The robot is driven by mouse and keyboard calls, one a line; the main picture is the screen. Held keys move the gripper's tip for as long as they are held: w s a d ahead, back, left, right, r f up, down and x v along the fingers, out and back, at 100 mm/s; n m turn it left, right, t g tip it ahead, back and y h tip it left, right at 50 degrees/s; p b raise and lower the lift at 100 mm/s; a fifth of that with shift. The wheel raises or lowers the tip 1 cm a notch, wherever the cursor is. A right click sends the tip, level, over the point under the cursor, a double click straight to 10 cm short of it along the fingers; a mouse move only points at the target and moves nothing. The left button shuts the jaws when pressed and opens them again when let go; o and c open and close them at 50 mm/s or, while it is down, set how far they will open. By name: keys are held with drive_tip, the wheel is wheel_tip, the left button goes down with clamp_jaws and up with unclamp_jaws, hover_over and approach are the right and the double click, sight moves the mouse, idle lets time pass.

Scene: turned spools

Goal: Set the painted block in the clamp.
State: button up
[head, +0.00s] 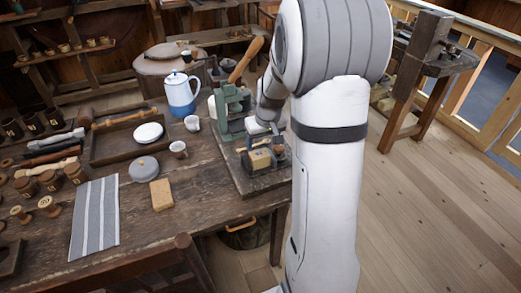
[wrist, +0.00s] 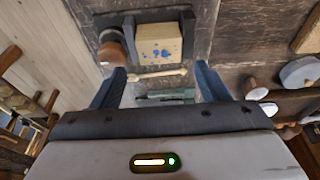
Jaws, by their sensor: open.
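The painted block (wrist: 160,43), pale wood with blue paint spots on its upper face, sits in the dark clamp (wrist: 187,17) in the wrist view. Dark clamp parts run along its far and right sides; a round wooden piece (wrist: 112,50) stands to its left. A pale wooden rod (wrist: 157,73) crosses just in front. In the head view the block (head: 260,160) is in the clamp on a board at the table's right end. My gripper (wrist: 157,85) is open, its blue-grey fingers wide apart, with the block beyond the tips and not between them. My arm hides part of this area in the head view.
A green cast tool (head: 233,108) with a wooden handle stands just behind the clamp. A blue-and-white pot (head: 181,95), cups, a tray (head: 105,152), a sponge-like tan block (head: 161,195) and a striped cloth (head: 95,218) lie left. The table's front middle has some bare room.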

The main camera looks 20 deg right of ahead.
drive_tip(key=s+a+r, duration=0.7)
drive_tip(key=s+r, duration=0.2)
drive_tip(key=s, duration=0.1)
drive_tip(key=s+a+r, duration=0.1)
drive_tip(key=s+a, duration=0.3)
drive_tip(key=s, duration=0.9)
drive_tip(key=shift+s+a, duration=0.2)
drive_tip(key=shift+s, duration=0.05)
